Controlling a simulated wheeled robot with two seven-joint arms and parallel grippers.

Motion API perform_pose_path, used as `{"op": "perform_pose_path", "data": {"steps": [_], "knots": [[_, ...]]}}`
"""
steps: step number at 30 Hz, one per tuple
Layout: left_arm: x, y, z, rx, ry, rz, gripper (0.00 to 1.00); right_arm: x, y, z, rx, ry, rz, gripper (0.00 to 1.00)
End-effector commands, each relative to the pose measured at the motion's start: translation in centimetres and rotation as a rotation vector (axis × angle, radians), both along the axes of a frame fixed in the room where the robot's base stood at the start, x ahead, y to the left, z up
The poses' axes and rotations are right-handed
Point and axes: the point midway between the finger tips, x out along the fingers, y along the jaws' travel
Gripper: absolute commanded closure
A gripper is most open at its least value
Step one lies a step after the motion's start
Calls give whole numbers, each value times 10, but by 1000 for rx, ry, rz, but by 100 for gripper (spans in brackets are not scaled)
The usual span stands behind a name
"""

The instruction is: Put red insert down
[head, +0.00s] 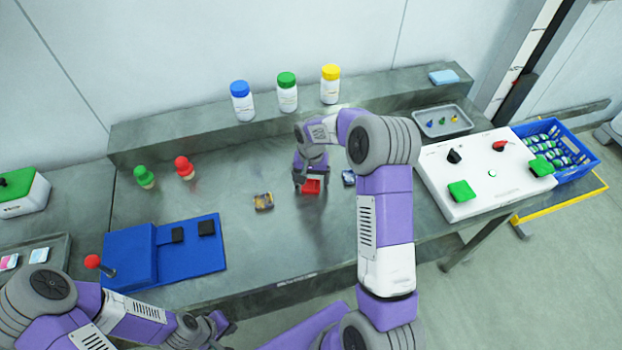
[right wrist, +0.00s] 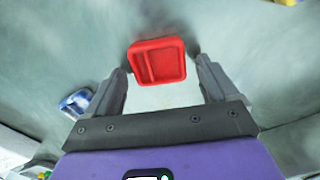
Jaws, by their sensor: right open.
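The red insert (head: 311,187) is a small square tray lying on the grey table, just below my right gripper in the head view. In the right wrist view the red insert (right wrist: 158,62) sits between and a little beyond the fingertips, with gaps at both sides. My right gripper (right wrist: 158,72) is open and empty; in the head view the right gripper (head: 309,180) hangs over the insert and partly hides it. My left gripper (head: 217,325) is low at the bottom left of the head view, far from the insert; its jaws are not clear.
A yellowish block (head: 263,201) lies left of the insert and a blue-and-white item (head: 348,177) right of it. A blue fixture (head: 190,250) is at left, a white control box (head: 480,175) at right. Blue, green and yellow-capped bottles (head: 287,95) stand on the back ledge.

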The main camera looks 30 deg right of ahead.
Motion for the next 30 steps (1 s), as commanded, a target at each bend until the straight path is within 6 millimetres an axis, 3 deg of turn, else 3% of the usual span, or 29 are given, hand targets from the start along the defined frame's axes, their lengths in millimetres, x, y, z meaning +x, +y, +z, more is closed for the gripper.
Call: {"op": "perform_pose_path", "data": {"steps": [9,15,21,30], "knots": [[0,0,10,0,0,0,100,1,0,68,-2,-7,0,13],[0,0,14,0,0,0,100,1,0,103,-1,-4,0,13],[0,0,16,0,0,0,100,1,0,118,-1,-3,0,13],[0,0,15,0,0,0,100,1,0,119,0,-2,0,13]]}}
